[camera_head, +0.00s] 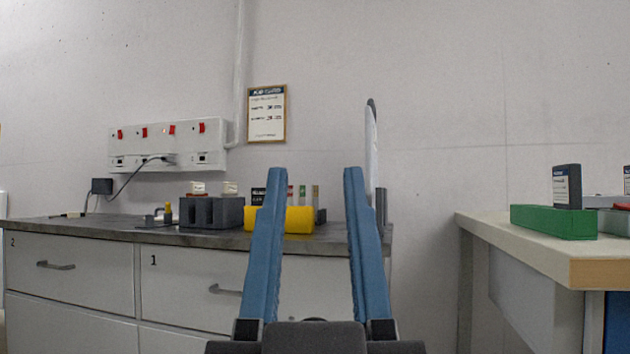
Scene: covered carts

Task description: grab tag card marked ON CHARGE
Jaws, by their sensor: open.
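My gripper (315,174) is in the middle of the view, its two blue fingers upright, apart and empty. No card can be read as ON CHARGE. A dark card with a pale printed label (567,187) stands upright in a green holder (553,222) on the right-hand table. Another dark item with small print (258,196) stands on the left counter (120,231), partly hidden by my left finger. A further dark card (627,180) is cut off at the right edge.
A yellow block (297,219) shows between my fingers on the counter, with coloured upright items behind it. A dark grey block (211,213) stands left of it. A white socket panel (167,143) with red switches is on the wall. A gap separates counter and right table (520,244).

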